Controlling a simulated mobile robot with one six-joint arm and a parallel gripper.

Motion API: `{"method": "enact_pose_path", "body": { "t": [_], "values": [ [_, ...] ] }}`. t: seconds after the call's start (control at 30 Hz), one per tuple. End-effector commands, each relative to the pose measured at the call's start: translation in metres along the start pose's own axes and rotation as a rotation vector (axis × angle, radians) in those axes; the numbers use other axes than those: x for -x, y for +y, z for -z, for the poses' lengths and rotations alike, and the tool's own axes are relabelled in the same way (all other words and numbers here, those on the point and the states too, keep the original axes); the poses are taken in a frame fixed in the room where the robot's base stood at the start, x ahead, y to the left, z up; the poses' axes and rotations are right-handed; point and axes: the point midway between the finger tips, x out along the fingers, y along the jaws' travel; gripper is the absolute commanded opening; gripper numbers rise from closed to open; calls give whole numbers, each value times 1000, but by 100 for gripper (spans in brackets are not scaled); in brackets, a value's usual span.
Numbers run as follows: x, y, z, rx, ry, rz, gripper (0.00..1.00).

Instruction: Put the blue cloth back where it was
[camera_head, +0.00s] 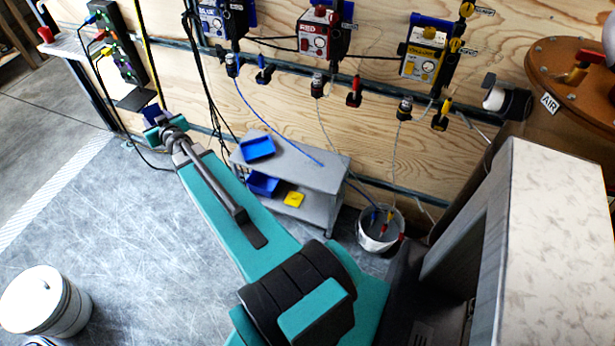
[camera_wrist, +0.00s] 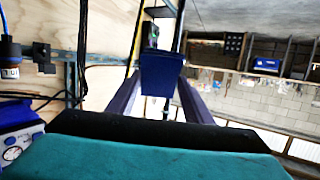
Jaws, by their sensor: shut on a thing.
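My gripper (camera_head: 158,122) is at the far left end of my arm, in front of the wooden wall. It is shut on the blue cloth (camera_head: 152,111), which shows as a small dark blue patch at the fingertips. In the wrist view the cloth (camera_wrist: 162,74) hangs as a dark blue square between the two fingertips (camera_wrist: 160,84). The cloth appears off the floor, near the wall rail. Its far side is hidden.
A black strip with colored plugs (camera_head: 118,48) hangs on the wall beyond my gripper. A grey cart (camera_head: 310,170) holds blue trays (camera_head: 257,148) and a yellow one (camera_head: 294,199). A white bucket (camera_head: 380,232) stands right of it. Cables hang along the wall.

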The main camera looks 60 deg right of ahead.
Motion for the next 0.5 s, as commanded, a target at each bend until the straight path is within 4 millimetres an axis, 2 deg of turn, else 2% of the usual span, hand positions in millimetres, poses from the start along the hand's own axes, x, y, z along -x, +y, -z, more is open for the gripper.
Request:
{"method": "enact_pose_path", "body": {
  "t": [0.27,0.5],
  "values": [
    [0,68,-37,-89,-69,-274,28],
    [14,127,-78,-187,-133,-519,28]
  ]
}}
